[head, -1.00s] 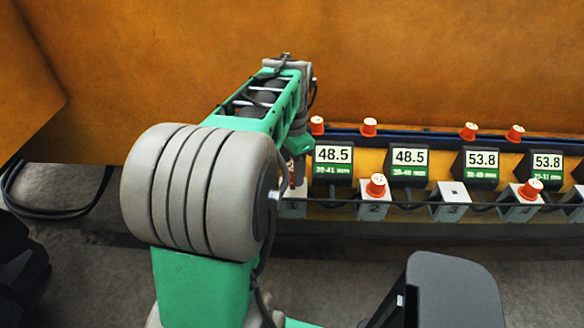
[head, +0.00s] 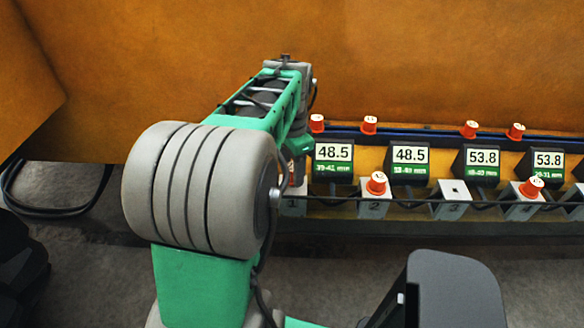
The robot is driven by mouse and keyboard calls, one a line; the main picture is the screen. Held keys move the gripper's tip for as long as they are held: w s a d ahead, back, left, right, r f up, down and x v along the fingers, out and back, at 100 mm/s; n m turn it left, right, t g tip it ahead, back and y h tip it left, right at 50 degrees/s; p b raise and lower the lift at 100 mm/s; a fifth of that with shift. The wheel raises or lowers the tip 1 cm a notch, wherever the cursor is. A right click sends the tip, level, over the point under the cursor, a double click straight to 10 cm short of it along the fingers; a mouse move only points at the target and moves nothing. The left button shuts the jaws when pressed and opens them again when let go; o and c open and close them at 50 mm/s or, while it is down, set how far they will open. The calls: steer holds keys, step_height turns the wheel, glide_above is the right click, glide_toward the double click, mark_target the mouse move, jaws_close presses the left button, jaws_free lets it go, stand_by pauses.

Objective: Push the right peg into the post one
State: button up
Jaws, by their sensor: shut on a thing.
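Post one (head: 294,207) is a pale block marked 1 at the left end of the front row, its top mostly hidden by my arm. My gripper (head: 298,172) is down at this post, largely hidden behind my arm. It is shut on an orange-red peg (head: 291,174), of which only a sliver shows. I cannot tell how deep the peg sits in the post, or read its mark.
Post two (head: 374,209) and post four (head: 522,212) each bear an orange peg. Post three (head: 450,207) has a bare square hole. Several orange pegs stand along the back ledge, behind displays such as the 48.5 one (head: 333,153). A dark cable crosses the posts.

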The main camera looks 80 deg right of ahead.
mark_target(292, 167)
steer(key=shift+f+b, duration=0.8)
steer(key=shift+f, duration=0.65)
steer(key=o, duration=1.5)
steer(key=shift+c, duration=0.2)
step_height(292, 167, up, 8)
steer(key=shift+f+b, duration=0.1)
steer(key=shift+b, duration=0.2)
